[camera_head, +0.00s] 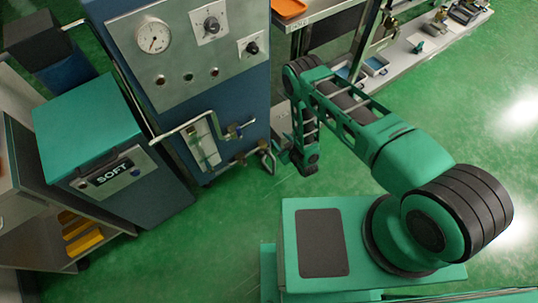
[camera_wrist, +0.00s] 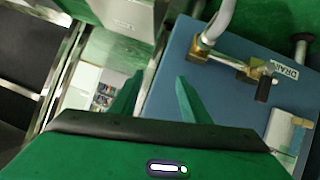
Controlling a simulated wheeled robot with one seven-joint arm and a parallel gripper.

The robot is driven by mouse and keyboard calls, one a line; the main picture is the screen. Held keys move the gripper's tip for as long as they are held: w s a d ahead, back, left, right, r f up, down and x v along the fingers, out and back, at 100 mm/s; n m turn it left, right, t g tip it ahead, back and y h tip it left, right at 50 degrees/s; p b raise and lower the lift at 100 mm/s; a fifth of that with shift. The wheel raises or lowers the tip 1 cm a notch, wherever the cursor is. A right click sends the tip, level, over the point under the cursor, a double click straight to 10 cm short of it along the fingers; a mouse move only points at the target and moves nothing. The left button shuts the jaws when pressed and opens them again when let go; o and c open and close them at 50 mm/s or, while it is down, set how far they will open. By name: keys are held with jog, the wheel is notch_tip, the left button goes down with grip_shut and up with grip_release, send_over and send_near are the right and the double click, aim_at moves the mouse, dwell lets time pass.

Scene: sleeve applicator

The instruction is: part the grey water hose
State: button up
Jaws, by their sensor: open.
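The grey hose (camera_wrist: 219,20) shows in the wrist view at top right. It comes down to a fitting on the blue cabinet face (camera_wrist: 190,85), beside a brass valve (camera_wrist: 258,69) with a dark handle. My gripper (camera_wrist: 157,92) is open, with two green fingers apart and nothing between them. The hose lies right of and beyond the fingers, not touching them. In the head view my gripper (camera_head: 305,165) hangs just right of the blue cabinet's lower fittings. A grey bent hose (camera_head: 267,158) shows there, close to the gripper. The hose joint is too small to make out.
A label reading DRAIN (camera_wrist: 285,72) is by the valve. The blue cabinet also bears a gauge (camera_head: 153,37) and a pale bar (camera_head: 182,128). A teal-topped SOFT unit (camera_head: 90,130) stands left. Shelving (camera_head: 400,45) stands behind. Green floor (camera_head: 215,235) is clear in front.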

jog(key=y, duration=0.2)
send_near(269, 153)
jog(key=shift+n+t, duration=0.3)
jog(key=shift+n, duration=0.1)
jog(key=x, duration=0.9)
jog(key=shift+a+f, duration=0.15)
jog(key=shift+f, duration=0.25)
grip_shut()
